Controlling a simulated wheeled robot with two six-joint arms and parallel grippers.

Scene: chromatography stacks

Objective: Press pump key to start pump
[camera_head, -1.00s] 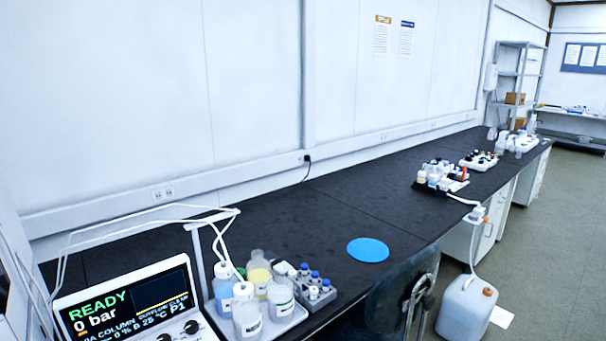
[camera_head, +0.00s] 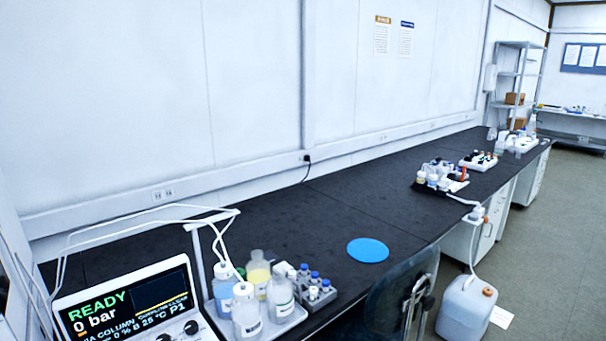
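The instrument with the display screen (camera_head: 128,305) stands at the bottom left of the head view. Its screen reads READY and 0 bar in large letters. Two dark round knobs (camera_head: 191,327) sit at the lower right of its panel. The lower part of the panel is cut off by the picture's edge. I cannot make out a pump key. Neither of my grippers is in view.
A tray (camera_head: 290,324) of bottles and a grey vial rack (camera_head: 318,298) stand right of the instrument. A blue disc (camera_head: 367,250) lies on the black bench (camera_head: 290,228). A dark chair (camera_head: 400,297) and white jug (camera_head: 466,308) are at the bench front. Tubes arch above the instrument.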

